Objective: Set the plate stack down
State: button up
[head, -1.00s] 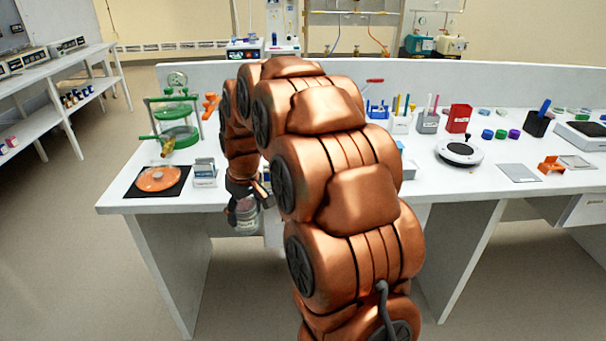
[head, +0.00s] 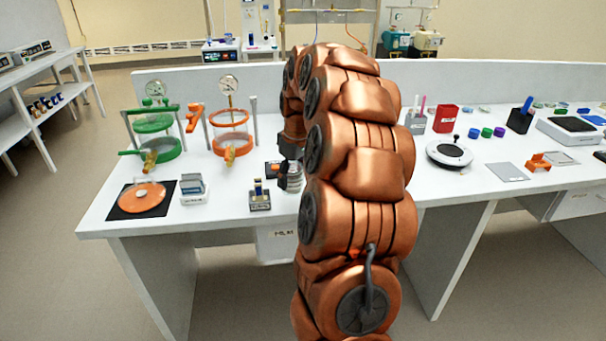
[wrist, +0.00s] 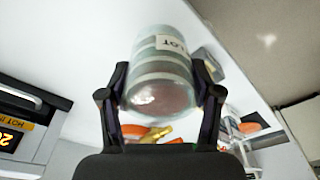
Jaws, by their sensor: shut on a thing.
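My gripper (wrist: 160,105) is shut on the plate stack (wrist: 162,62), a clear, banded round stack with a white label ending in "LOT". Both fingers press its sides in the wrist view. In the head view my gripper (head: 290,160) hangs down over the front part of the white bench (head: 235,212), and the stack (head: 292,185) shows small below it, partly hidden by my arm. I cannot tell whether its underside touches the bench.
Left of the stack are a small dark-and-yellow block (head: 260,197), a grey-blue holder (head: 193,188) and an orange disc (head: 142,196) on a black mat. Green (head: 155,145) and orange (head: 231,140) ringed vessels stand behind.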

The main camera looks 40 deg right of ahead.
jog(key=shift+w+d+f+p, duration=0.1)
jog(key=shift+w+d+p, duration=0.1)
jog(key=shift+d, duration=0.7)
jog(key=shift+w+d+f+p, duration=0.1)
jog(key=shift+w+d+p, duration=0.1)
jog(key=shift+d, duration=0.75)
jog(key=shift+w+d+f+p, duration=0.1)
jog(key=shift+w+d+p, duration=0.1)
jog(key=shift+d, duration=0.7)
jog(key=shift+s+f+p, duration=0.1)
jog(key=shift+f+p, duration=0.5)
jog(key=shift+f, duration=0.7)
jog(key=shift+d+f, duration=0.1)
jog(key=shift+f, duration=0.3)
jog(key=shift+f, duration=0.1)
jog(key=shift+f, duration=0.1)
jog(key=o, duration=1.3)
notch_tip(320, 180, up, 12)
jog(key=s+b, duration=0.1)
jog(key=b, duration=0.1)
jog(key=shift+s, duration=0.3)
